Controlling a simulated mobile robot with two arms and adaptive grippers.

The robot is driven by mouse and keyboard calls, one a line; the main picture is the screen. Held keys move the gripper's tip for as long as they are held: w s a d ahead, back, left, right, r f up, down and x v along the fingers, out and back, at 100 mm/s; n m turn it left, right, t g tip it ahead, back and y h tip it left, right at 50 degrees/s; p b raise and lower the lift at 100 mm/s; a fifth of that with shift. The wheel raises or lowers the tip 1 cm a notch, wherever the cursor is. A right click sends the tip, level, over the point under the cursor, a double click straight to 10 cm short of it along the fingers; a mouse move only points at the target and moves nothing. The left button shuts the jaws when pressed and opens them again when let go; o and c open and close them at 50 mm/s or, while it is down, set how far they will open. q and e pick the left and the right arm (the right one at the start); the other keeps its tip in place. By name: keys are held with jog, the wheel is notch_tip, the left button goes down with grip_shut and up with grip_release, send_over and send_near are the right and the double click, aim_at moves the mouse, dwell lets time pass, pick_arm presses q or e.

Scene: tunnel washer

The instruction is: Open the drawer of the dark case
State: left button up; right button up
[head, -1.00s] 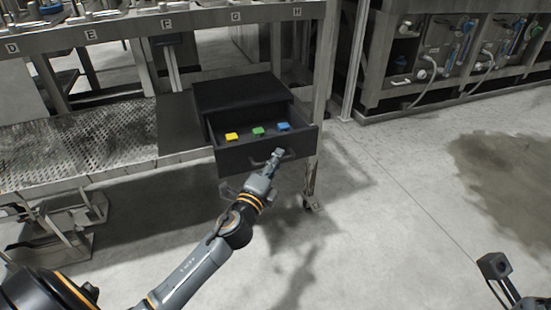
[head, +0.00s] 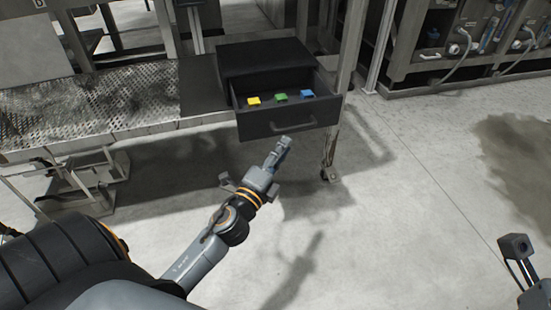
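The dark case (head: 262,57) stands on the lower shelf of the metal bench. Its drawer (head: 262,126) is pulled out toward me, with the inside exposed. A yellow block (head: 254,101), a green block (head: 280,97) and a blue block (head: 306,94) lie in it. The bar handle (head: 294,127) is on the drawer's front. My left gripper (head: 284,143) is just in front of and below the handle, apart from it. Its finger gap is too small to make out. My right gripper (head: 516,246) shows only partly at the lower right, far from the case.
The perforated metal shelf (head: 90,100) runs to the left of the case. A bench leg (head: 330,150) with a foot stands close to the drawer's right side. Machines with hoses (head: 470,40) line the back right. The concrete floor in front and to the right is clear.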

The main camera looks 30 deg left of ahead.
pick_arm(q)
jog(key=shift+s+d+f, duration=0.1)
jog(key=shift+s+f, duration=0.1)
jog(key=shift+s, duration=1.45)
